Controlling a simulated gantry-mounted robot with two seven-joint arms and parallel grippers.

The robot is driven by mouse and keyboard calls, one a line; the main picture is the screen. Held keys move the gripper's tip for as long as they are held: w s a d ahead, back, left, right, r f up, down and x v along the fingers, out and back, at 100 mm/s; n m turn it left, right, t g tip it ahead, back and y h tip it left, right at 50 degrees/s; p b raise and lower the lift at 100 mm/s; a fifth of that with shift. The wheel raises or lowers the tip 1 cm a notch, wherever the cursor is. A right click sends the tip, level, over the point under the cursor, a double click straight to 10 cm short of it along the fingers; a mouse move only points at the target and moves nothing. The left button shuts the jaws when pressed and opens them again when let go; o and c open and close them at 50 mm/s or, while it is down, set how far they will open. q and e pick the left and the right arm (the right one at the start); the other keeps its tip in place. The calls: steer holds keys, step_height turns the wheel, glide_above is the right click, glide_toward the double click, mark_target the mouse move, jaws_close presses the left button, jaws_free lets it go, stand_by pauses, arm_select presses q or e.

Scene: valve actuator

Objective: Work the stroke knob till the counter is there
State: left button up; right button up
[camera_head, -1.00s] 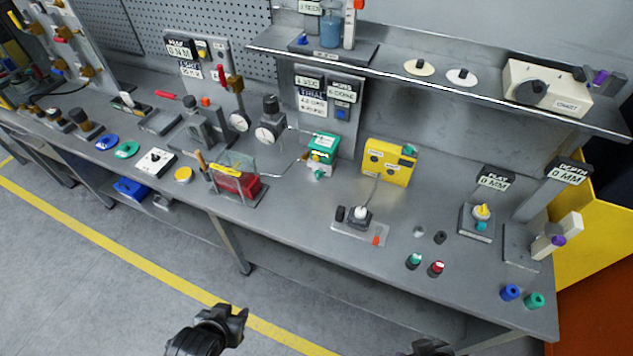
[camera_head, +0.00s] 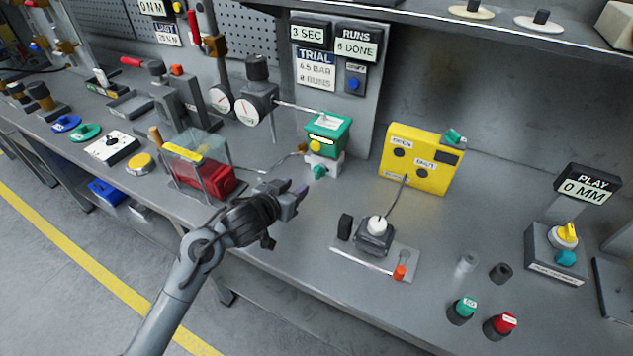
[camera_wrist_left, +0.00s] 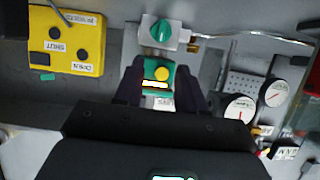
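A green actuator box (camera_head: 327,136) on a white block stands at the back of the bench, with a yellow knob (camera_head: 316,146) on its front. A small lit counter window (camera_head: 320,139) shows on it, its digits too small to read. A teal knob (camera_head: 320,171) sits on the white block. No readable label tells which is the stroke knob. My left gripper (camera_head: 292,203) is open and empty, in front of and below the actuator. In the left wrist view the yellow knob (camera_wrist_left: 162,73) appears between its spread fingers (camera_wrist_left: 160,88), apart from them. My right gripper is out of view.
A panel (camera_head: 357,42) behind reads 3 SEC and RUNS 6 DONE. A yellow box (camera_head: 421,160) stands to the right, a red block (camera_head: 209,178) behind a clear guard to the left.

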mark_target(316, 171)
arm_select(q)
steer(key=shift+w+d+f+b, duration=0.15)
steer(key=shift+w+b, duration=0.1)
steer(key=shift+w, duration=0.2)
steer(key=shift+w+d+f+b, duration=0.1)
steer(key=shift+w+b, duration=0.1)
steer(key=shift+w, duration=0.2)
steer(key=shift+w+d, duration=0.1)
steer(key=shift+w, duration=0.15)
steer(key=b+x, duration=0.3)
steer(key=x, duration=0.4)
steer(key=shift+w+d+f, duration=0.25)
steer(key=shift+x, duration=1.1)
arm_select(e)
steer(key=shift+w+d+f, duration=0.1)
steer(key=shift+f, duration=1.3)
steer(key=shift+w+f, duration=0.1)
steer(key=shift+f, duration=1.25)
arm_select(q)
steer(key=shift+r, duration=0.1)
jaws_close()
